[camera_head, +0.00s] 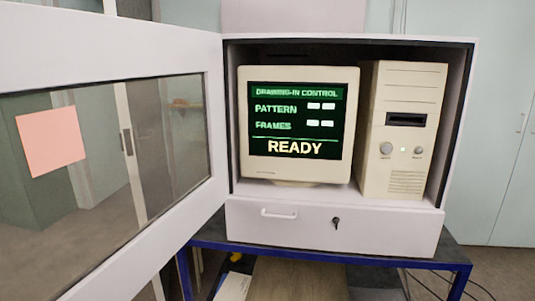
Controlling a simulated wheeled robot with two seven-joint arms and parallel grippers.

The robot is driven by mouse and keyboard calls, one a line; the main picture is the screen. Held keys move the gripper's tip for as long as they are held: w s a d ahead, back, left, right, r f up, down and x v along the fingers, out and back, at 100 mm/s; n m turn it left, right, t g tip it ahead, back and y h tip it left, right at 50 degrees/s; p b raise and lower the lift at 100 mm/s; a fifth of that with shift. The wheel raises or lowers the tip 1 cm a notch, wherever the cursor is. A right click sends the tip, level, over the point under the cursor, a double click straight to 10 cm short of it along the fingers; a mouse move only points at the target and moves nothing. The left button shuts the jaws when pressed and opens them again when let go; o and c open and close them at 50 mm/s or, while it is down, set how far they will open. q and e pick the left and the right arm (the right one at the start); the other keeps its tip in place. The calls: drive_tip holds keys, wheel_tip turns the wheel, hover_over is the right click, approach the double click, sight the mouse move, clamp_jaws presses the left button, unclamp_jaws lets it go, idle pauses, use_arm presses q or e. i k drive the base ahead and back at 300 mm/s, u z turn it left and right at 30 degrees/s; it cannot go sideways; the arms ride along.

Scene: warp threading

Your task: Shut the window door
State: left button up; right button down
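The window door (215,140) is a white frame around a clear pane, hinged at the left side of a white cabinet (457,130). It stands wide open, swung out to the left and towards me. A pink square sheet (50,141) shows on its pane. Inside the open cabinet are a beige monitor (300,170) reading READY and a beige computer tower (403,165). Neither of my grippers is in view.
Below the opening is a white drawer front (380,232) with a handle and a key. The cabinet stands on a dark table with a blue frame (455,264). Cables lie on the floor at lower right. The space in front of the opening looks clear.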

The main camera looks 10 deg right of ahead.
sight(45, 49)
drive_tip(key=z, duration=2.5)
drive_tip(key=k, duration=2.3)
drive_tip(key=u, duration=1.45)
drive_tip(key=i, duration=1)
